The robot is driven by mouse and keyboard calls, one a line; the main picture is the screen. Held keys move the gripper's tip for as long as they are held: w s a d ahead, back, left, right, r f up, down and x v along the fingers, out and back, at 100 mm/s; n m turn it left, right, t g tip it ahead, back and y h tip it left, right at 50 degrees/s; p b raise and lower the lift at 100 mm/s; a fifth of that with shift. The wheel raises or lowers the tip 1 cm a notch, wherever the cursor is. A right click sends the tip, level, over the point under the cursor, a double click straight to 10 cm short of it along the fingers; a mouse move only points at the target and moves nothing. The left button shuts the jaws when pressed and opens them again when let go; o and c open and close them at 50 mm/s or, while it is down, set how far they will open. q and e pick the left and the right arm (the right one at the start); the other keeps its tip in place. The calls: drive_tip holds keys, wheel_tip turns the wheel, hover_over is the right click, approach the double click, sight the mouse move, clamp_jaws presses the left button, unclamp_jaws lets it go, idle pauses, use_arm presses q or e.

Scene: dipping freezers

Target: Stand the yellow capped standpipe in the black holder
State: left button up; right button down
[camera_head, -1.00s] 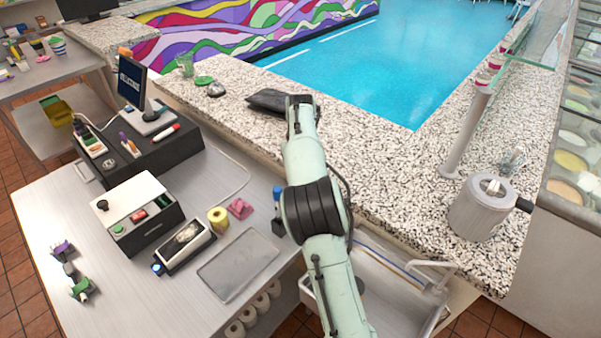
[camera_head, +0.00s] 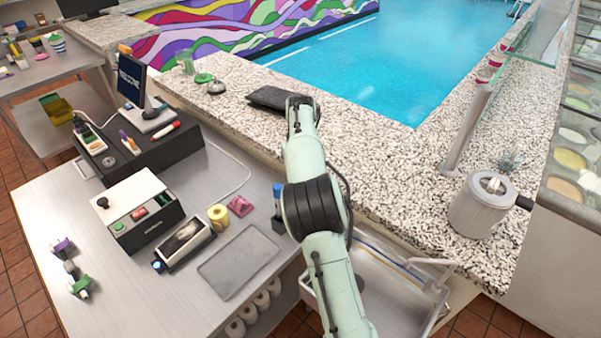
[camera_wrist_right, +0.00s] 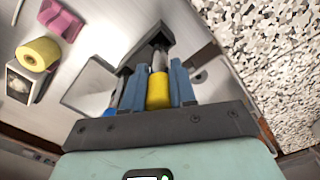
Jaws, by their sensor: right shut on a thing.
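In the wrist view my right gripper (camera_wrist_right: 155,72) has its blue fingers shut on the yellow capped standpipe. The standpipe's yellow part (camera_wrist_right: 158,92) sits between the fingers. Its grey metallic part (camera_wrist_right: 159,62) extends away from me past the fingertips. A dark angular piece (camera_wrist_right: 146,54), which looks like the black holder, lies around and beyond that grey end. I cannot tell whether they touch or how deep the pipe sits. In the head view my right arm hides the standpipe and most of the gripper. My left gripper is not in view.
A dark folder (camera_head: 268,98) and a metal canister (camera_head: 481,207) are on the speckled counter. A cart (camera_head: 390,290) stands below.

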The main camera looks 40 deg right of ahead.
drive_tip(key=shift+f, duration=0.5)
idle(0.6)
drive_tip(key=c, duration=0.8)
unclamp_jaws()
wheel_tip(320, 180, up, 12)
drive_tip(key=shift+d+f, duration=0.1)
drive_tip(key=shift+r, duration=0.8)
